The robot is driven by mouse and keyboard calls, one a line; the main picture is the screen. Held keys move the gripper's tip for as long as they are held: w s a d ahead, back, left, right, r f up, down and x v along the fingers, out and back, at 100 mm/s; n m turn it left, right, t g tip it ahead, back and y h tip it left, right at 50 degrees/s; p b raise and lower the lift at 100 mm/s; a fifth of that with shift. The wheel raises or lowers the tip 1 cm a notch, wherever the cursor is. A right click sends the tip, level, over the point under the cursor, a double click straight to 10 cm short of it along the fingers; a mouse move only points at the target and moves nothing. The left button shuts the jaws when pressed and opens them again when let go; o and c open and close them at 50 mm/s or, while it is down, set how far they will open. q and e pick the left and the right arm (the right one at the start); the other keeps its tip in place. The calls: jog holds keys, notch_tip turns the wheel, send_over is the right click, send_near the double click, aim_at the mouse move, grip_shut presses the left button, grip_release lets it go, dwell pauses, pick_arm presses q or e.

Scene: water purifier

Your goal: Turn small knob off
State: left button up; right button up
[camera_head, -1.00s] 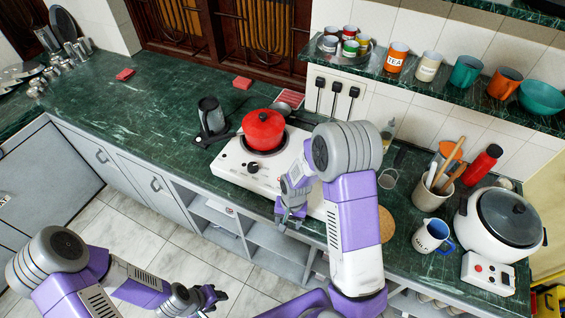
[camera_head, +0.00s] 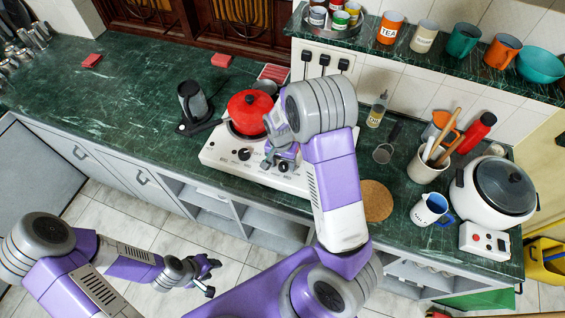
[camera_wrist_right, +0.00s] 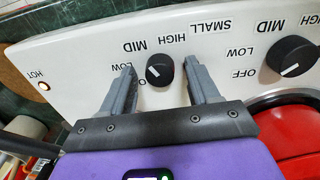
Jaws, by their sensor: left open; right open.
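The white cooktop (camera_head: 222,153) has two black knobs on its front panel. My right gripper (camera_head: 278,160) is at the right-hand knob. In the right wrist view the small knob (camera_wrist_right: 159,70) sits between the open fingers of my right gripper (camera_wrist_right: 158,67), with a gap visible on each side. Its white mark slants toward the LOW side of the dial; the OFF label is largely hidden by a finger. The other knob (camera_wrist_right: 292,60) is at the right of that view; it also shows in the head view (camera_head: 244,154). My left gripper (camera_head: 206,272) is open, low over the floor.
A red pot (camera_head: 249,112) stands on the cooktop's left burner. A lit HOT light (camera_wrist_right: 43,86) shows on the panel. A dark kettle (camera_head: 194,104) is to the left; a cork mat (camera_head: 376,200) and blue-white mug (camera_head: 430,208) are to the right.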

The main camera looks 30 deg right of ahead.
jog(key=shift+s, duration=0.1)
jog(key=shift+c, duration=0.2)
jog(key=shift+c, duration=1.2)
jog(key=c, duration=0.8)
jog(key=shift+o, duration=0.2)
